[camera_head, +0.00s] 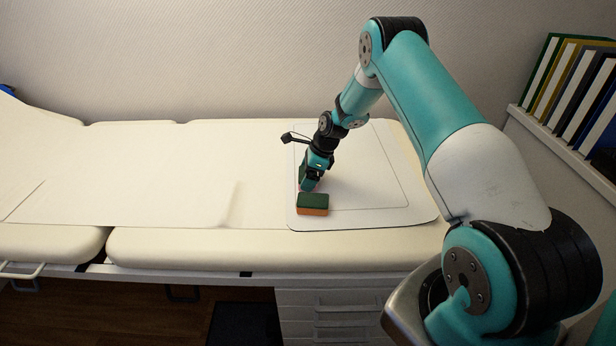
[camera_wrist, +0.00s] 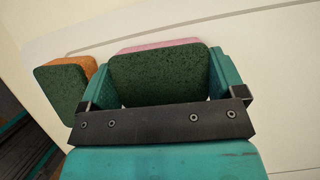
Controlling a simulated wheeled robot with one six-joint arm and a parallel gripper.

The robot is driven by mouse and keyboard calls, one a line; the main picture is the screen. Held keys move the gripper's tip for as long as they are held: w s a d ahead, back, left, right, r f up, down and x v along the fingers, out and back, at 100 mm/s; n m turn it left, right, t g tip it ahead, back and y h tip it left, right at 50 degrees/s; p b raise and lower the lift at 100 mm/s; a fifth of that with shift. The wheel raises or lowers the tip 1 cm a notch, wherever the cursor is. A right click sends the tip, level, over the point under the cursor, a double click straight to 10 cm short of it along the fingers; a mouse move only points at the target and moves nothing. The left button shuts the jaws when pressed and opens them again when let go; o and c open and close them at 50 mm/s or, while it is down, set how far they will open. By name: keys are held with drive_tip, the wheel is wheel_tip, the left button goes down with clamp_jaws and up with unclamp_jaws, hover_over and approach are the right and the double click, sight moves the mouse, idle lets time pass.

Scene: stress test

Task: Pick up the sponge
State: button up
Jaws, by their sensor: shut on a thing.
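My gripper (camera_head: 310,181) points down over the white mat on the padded bench. In the wrist view its two teal fingers (camera_wrist: 160,78) are shut on the sides of a sponge (camera_wrist: 155,82) with a dark green face and a pink layer. In the head view this sponge is mostly hidden by my gripper. I cannot tell whether it touches the mat. A second sponge (camera_head: 313,204), green on top and orange below, lies just in front of my gripper. It also shows at the left in the wrist view (camera_wrist: 62,88), apart from my fingers.
The white mat (camera_head: 385,213) has free room to the right of my gripper. The cream padded bench (camera_head: 170,165) is clear to the left. A wall stands behind it. Binders (camera_head: 570,85) stand on a ledge at the right. Drawers (camera_head: 335,305) are below the bench.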

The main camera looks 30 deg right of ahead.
wheel_tip(320, 180, up, 20)
drive_tip(key=shift+f, duration=0.15)
